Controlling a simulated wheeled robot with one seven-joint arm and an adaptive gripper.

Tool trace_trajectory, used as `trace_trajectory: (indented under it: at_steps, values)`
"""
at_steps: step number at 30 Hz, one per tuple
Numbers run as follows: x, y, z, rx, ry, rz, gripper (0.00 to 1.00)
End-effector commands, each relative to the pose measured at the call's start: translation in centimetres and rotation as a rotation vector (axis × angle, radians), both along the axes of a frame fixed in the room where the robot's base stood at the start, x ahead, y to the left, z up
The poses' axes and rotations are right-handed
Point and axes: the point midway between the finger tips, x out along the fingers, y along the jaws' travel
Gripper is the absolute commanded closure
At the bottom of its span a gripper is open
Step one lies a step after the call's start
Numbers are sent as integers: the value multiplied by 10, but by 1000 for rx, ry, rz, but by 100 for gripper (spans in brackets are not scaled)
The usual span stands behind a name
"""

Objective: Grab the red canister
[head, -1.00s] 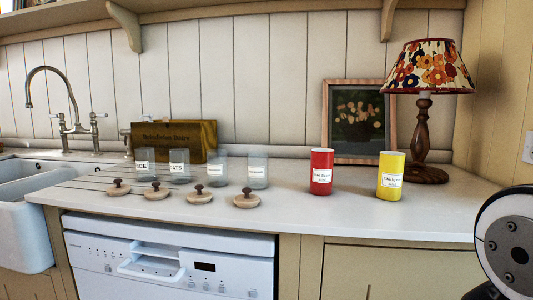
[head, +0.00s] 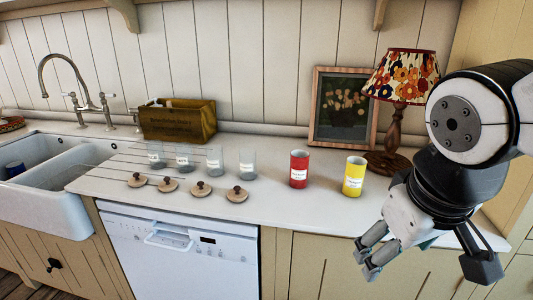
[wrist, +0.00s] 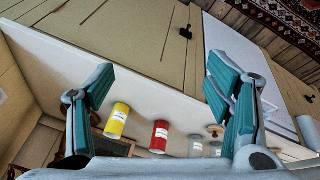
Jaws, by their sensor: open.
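The red canister (head: 299,168) stands upright on the white counter (head: 270,205), with a white label on its front. It also shows in the wrist view (wrist: 159,136), beyond and between my open fingers. My gripper (head: 372,258) is in front of the counter's front edge, to the right of the canister and lower in the picture. It is open and empty, and apart from the canister. In the wrist view the two teal-padded fingers (wrist: 160,95) are spread wide.
A yellow canister (head: 354,176) stands close to the right of the red one. A lamp (head: 398,130) and framed picture (head: 343,108) are behind. Glass jars (head: 247,162) and wooden lids (head: 237,194) stand to the left. The counter in front of the red canister is clear.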

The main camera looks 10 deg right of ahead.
Motion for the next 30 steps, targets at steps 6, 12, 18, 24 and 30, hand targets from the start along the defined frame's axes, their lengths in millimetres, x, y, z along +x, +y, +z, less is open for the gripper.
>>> trace_trajectory:
  at_steps: [6,12,18,24,30]
  values:
    - [33,-32,-7,-250,167,165,28]
    - [81,-58,-31,-547,333,359,28]
    - [143,-67,-48,-893,473,593,28]
    - [213,-48,-65,-1267,571,851,28]
    - [281,5,-90,-1658,619,1130,28]
